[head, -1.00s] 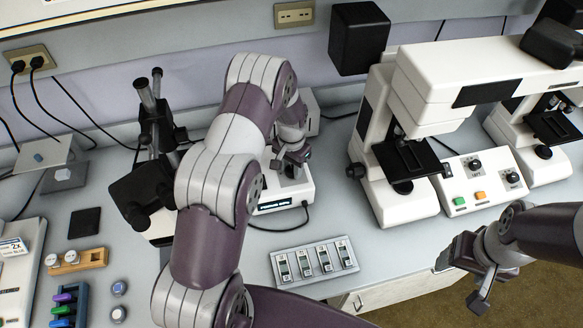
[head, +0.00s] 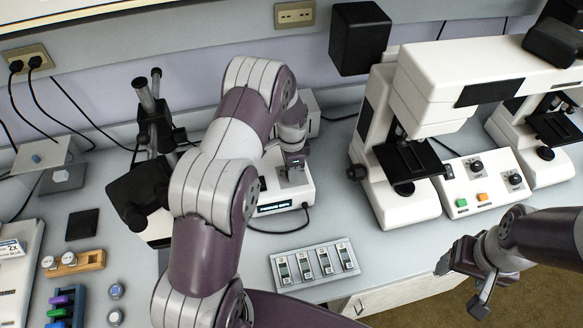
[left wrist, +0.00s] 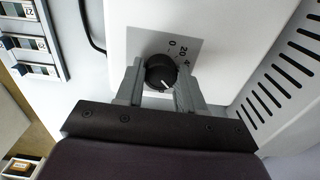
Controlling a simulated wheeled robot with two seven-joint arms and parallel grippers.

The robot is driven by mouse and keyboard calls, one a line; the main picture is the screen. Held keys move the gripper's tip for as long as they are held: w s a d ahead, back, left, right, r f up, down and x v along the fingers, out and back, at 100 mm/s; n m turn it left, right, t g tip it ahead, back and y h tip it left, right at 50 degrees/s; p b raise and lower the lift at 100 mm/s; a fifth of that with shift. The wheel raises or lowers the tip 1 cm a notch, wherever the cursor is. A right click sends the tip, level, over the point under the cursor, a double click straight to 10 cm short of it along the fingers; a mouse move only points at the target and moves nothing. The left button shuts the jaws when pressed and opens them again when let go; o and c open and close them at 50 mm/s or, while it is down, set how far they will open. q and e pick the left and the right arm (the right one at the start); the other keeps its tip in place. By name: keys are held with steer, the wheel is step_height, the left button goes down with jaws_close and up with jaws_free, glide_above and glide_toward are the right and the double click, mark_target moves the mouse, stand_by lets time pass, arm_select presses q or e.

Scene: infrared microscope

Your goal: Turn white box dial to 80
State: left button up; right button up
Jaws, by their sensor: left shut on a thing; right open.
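The white box (head: 301,190) stands on the bench in the middle of the head view, with a dark display on its front. In the left wrist view its top (left wrist: 215,30) carries a round black dial (left wrist: 161,72) with a pale pointer mark. The scale beside it shows 0 and 20; the rest is partly hidden. My left gripper (left wrist: 160,88) has its fingers on both sides of the dial and is shut on it. In the head view the left gripper (head: 293,170) is over the box, the dial hidden. My right gripper (head: 462,282) is open and empty near the bench's front edge.
A white microscope (head: 405,180) with a control panel (head: 480,182) stands right of the box. A tray of slide-like pieces (head: 314,265) lies in front. A dark-armed stand (head: 150,185) is behind my left arm. A cable runs from the box.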

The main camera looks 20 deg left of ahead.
arm_select(q)
steer(key=shift+w+r, duration=0.1)
stand_by(0.3)
steer(key=o, duration=1)
steer(key=shift+o, duration=0.2)
step_height(320, 180, up, 13)
steer(key=b, duration=0.2)
steer(key=shift+f, duration=0.2)
